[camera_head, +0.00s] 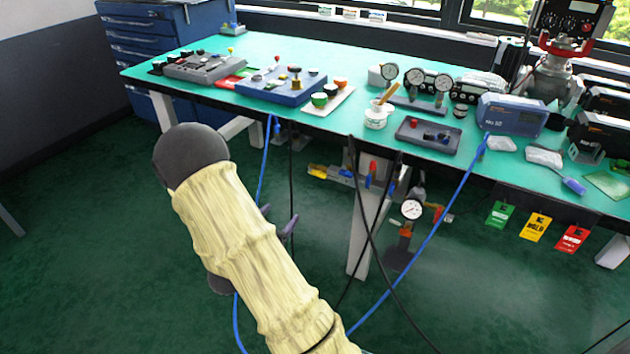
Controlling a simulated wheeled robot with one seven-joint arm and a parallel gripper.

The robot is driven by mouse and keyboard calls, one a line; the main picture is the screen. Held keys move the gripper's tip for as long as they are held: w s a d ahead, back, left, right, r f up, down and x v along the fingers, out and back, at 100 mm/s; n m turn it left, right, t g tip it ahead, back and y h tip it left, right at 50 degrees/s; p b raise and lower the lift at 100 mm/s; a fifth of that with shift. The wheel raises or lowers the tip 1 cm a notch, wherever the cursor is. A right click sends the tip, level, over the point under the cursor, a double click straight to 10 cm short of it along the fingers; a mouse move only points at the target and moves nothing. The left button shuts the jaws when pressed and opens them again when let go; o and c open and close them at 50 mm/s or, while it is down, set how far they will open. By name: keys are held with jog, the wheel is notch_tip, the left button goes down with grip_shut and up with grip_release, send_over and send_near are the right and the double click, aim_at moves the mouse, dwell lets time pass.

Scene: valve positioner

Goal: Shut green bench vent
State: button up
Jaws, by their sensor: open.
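Several valves show at the bench, and I cannot tell for sure which one is the green bench vent. A green round knob (320,99) sits on a pale plate on top of the bench, with an orange-topped knob beside it. Below the bench edge hangs a valve with a yellow handle (320,171), near red and blue handles. My gripper (279,218) is mostly hidden behind my cream-sleeved arm. Its two dark fingertips show apart, in front of the bench and clear of the valves in the picture.
The green bench top (265,46) carries control boxes, gauges, a white pot and a blue-grey positioner (512,115). Blue and black hoses hang in front of it. A pressure gauge (411,208) stands below. Green, yellow and red tags hang at right. Floor at left is clear.

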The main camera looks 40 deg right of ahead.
aim_at(317, 176)
jog(key=shift+s+d+r+h, duration=0.1)
jog(key=shift+s+r+h, duration=0.1)
jog(key=shift+s+h, duration=0.45)
jog(key=shift+w, duration=0.1)
jog(key=b+x, duration=0.1)
jog(key=x, duration=0.4)
jog(key=b+x, duration=0.1)
jog(key=x, duration=0.5)
jog(key=b+x, duration=0.1)
jog(key=x, duration=0.5)
jog(key=shift+d+r, duration=0.1)
jog(key=shift+d, duration=0.25)
jog(key=c, duration=1)
